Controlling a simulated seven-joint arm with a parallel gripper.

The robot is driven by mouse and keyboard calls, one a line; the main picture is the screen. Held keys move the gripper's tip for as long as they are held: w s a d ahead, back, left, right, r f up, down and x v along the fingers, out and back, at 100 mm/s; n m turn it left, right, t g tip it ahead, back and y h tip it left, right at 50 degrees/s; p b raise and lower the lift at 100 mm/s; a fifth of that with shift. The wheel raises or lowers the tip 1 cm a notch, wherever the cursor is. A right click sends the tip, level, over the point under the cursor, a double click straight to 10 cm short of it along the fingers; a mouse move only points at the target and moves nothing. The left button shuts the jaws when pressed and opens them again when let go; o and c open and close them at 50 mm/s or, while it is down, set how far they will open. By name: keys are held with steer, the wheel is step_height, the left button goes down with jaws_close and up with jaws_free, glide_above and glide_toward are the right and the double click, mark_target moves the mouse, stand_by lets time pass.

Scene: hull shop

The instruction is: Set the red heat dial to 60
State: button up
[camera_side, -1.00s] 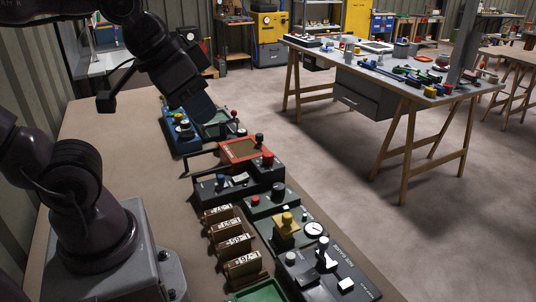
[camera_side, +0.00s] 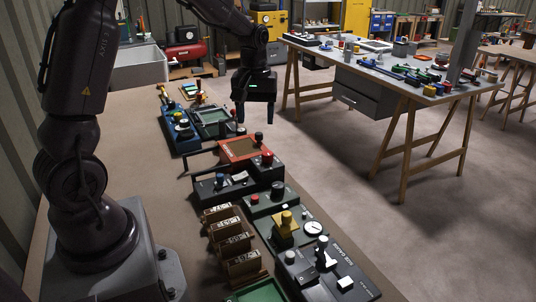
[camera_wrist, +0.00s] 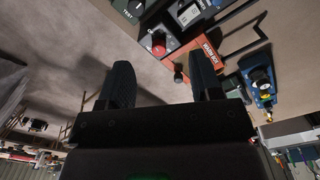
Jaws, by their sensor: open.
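A red knob (camera_side: 267,158), which looks like the heat dial, sits on a small dark box beside the red-framed panel (camera_side: 238,150). It also shows in the wrist view (camera_wrist: 158,44), with a white mark next to it. Its scale and setting are too small to read. My gripper (camera_side: 256,119) is open and empty, fingers pointing down, above and behind the red-framed panel. In the wrist view my gripper (camera_wrist: 163,76) has its two dark fingers well apart, with nothing between them. The red knob lies beyond the fingers, apart from them.
A black knob (camera_side: 258,136) stands up by the red-framed panel, close below my gripper. A blue unit (camera_side: 183,133) lies to the left. Wooden counters (camera_side: 232,240) and a yellow-knobbed unit (camera_side: 285,230) are nearer the camera. A trestle table (camera_side: 390,75) stands apart across the floor.

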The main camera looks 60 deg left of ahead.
mark_target(268, 153)
steer(key=w+a+f+n, duration=0.4)
steer(key=w+a+n, duration=0.2)
steer(key=n, duration=0.4)
step_height(268, 153, down, 12)
steer(key=shift+w+a+f, duration=0.1)
steer(key=shift+c, duration=0.4)
steer(key=c, duration=0.8)
steer(key=shift+c, duration=0.2)
